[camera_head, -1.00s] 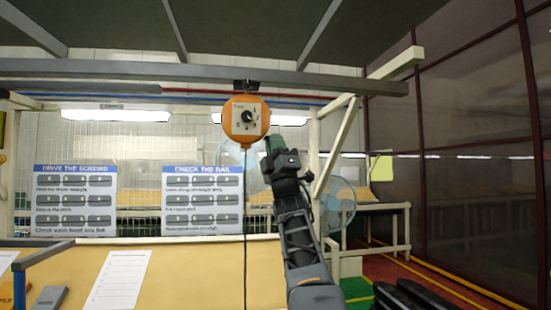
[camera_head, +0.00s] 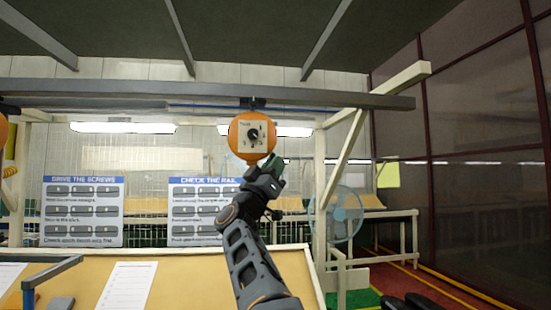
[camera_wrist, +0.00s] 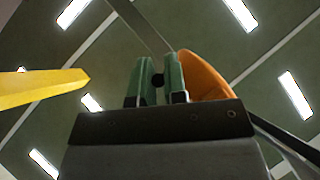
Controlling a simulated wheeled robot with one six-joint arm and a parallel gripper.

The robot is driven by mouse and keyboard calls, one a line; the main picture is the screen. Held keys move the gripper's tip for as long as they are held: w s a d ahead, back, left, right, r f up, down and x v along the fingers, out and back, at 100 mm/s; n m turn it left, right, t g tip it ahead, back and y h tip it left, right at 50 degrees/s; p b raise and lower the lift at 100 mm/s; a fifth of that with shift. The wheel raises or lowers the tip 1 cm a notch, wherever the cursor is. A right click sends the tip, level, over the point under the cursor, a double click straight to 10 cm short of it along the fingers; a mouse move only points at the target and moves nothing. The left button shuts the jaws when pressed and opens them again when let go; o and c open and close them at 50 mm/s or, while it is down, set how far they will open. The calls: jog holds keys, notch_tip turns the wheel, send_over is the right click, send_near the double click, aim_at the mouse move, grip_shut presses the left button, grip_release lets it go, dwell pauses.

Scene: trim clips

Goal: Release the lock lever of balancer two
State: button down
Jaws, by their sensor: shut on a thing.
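An orange balancer (camera_head: 252,150) hangs under the overhead rail, with a pale face plate and a dark round knob (camera_head: 253,134) on it. The small lettering on the plate is too blurred to read surely. My gripper (camera_head: 271,161) is just below and right of the balancer. In the wrist view its green fingers (camera_wrist: 157,82) are shut on a small dark round piece, which looks like the lock lever's end (camera_wrist: 158,80). The orange housing (camera_wrist: 205,78) is close beside the right finger. The rest of the lever is hidden.
The grey overhead rail (camera_head: 330,102) runs above the balancer. Part of another orange balancer (camera_head: 3,135) shows at the left edge. A bench (camera_head: 200,280) with a paper sheet is below, and a fan (camera_head: 343,215) stands to the right. A yellow bar (camera_wrist: 40,88) crosses the wrist view's left.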

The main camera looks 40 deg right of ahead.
jog(key=shift+a+m+g+p, duration=0.1)
jog(key=shift+m+g+p, duration=0.2)
jog(key=shift+m+g, duration=0.25)
jog(key=c, duration=1.2)
grip_release()
jog(key=shift+f, duration=0.1)
jog(key=shift+a+f+b, duration=0.2)
jog(key=shift+f+b, duration=0.05)
jog(key=shift+b, duration=0.05)
jog(key=b+v, duration=0.3)
jog(key=v, duration=0.3)
jog(key=b+v, duration=0.3)
jog(key=v, duration=0.4)
jog(key=shift+a+r, duration=0.2)
jog(key=shift+r, duration=0.05)
